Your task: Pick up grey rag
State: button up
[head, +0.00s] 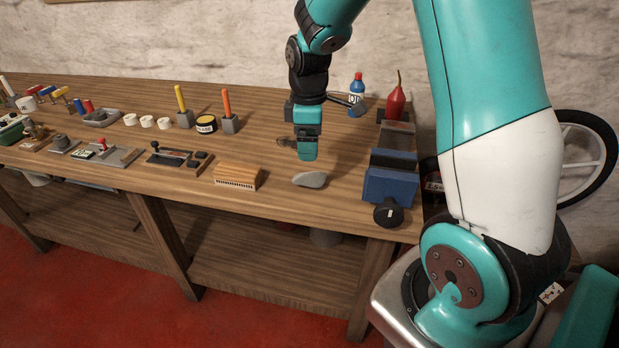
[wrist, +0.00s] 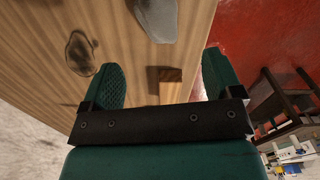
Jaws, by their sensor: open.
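The grey rag (head: 310,179) lies as a small smooth lump near the front edge of the wooden workbench. In the wrist view the grey rag (wrist: 157,18) shows at the top, cut off by the picture edge. My gripper (head: 307,155) points down above the bench, behind and slightly left of the rag in the head view. In the wrist view my gripper (wrist: 161,80) has its two green fingers spread apart with nothing between them touching. The rag lies beyond the fingertips.
A wooden brush-like block (head: 236,177) lies left of the rag. A blue vise (head: 390,180) stands to the right. Behind are a blue-capped bottle (head: 356,88) and a red oil can (head: 396,103). The workbench (head: 280,205) is bare around the rag.

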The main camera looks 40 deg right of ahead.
aim_at(309, 174)
notch_tip(309, 174, down, 10)
jog(key=shift+w+d+f+p, duration=0.15)
jog(key=shift+f+p, duration=0.05)
jog(key=shift+p, duration=0.45)
jog(key=c, duration=1)
